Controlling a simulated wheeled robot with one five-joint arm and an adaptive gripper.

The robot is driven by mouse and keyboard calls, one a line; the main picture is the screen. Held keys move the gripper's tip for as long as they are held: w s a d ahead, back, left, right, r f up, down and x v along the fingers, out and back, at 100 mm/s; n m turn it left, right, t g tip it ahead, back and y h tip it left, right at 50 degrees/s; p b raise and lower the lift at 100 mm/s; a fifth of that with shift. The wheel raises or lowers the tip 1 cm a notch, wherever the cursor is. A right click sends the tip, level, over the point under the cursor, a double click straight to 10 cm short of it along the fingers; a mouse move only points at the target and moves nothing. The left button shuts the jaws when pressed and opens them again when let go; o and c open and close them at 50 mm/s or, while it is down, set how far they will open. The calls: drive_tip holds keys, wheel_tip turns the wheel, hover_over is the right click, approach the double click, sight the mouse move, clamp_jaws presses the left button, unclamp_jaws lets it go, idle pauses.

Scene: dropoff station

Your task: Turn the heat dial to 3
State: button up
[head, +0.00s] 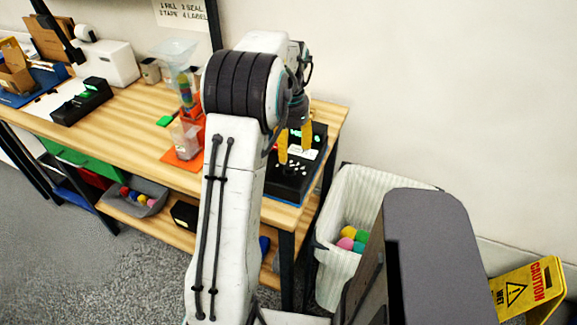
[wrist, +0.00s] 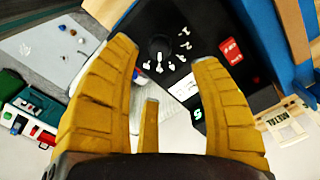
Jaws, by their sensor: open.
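The heat dial (wrist: 160,46) is a round black knob on a black panel, with small white marks around part of it in the wrist view. I cannot read its setting. The black sealer unit (head: 287,186) that bears the panel stands at the right end of the wooden table, partly hidden by my arm in the head view. My gripper (head: 296,150) has yellow fingers and is open above the unit. In the wrist view the fingers of my gripper (wrist: 165,58) are spread on either side of the dial, with nothing between them; contact cannot be told.
A red switch or label (wrist: 231,50) sits on the panel beside the dial. The wooden table (head: 130,122) holds an orange mat (head: 176,156) and a black box with a green top (head: 82,100). A pale bin (head: 345,205) with coloured balls stands right of the table, near a yellow caution sign (head: 530,288).

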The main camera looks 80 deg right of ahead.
sight(289, 166)
drive_tip(key=shift+f, duration=3.7)
drive_tip(key=shift+o, duration=0.2)
clamp_jaws()
